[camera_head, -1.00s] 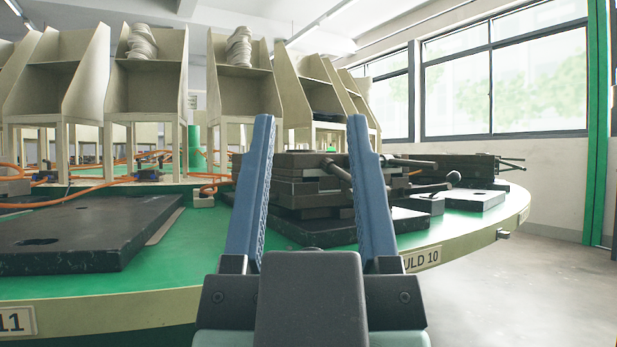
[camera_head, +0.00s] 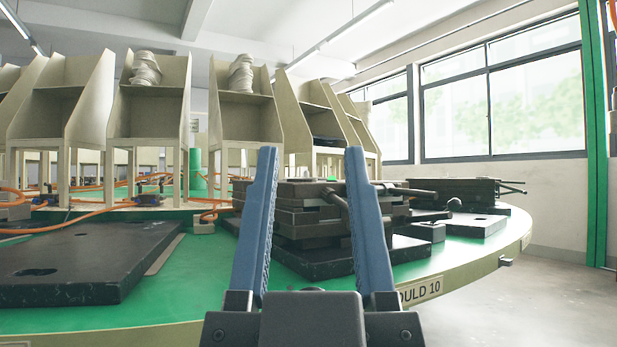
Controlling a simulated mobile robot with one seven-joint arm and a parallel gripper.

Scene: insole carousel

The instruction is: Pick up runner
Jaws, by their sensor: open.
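I cannot make out a runner in this view. My gripper (camera_head: 311,152) points away from me with its two blue fingers wide apart and nothing between them. Behind the fingers, a dark stacked mould (camera_head: 300,212) sits on a black plate (camera_head: 325,262) on the green carousel top (camera_head: 195,262). The fingers cover parts of the mould's left and right sides. A rod handle with a dark knob sticks out at its right. I cannot see inside the mould.
A flat black slab (camera_head: 80,265) lies to the left. Another dark mould (camera_head: 455,190) stands farther right. Beige shelf booths (camera_head: 150,105) line the back, two holding pale stacks. Orange hoses (camera_head: 100,212) run along the carousel. The floor at the right is clear.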

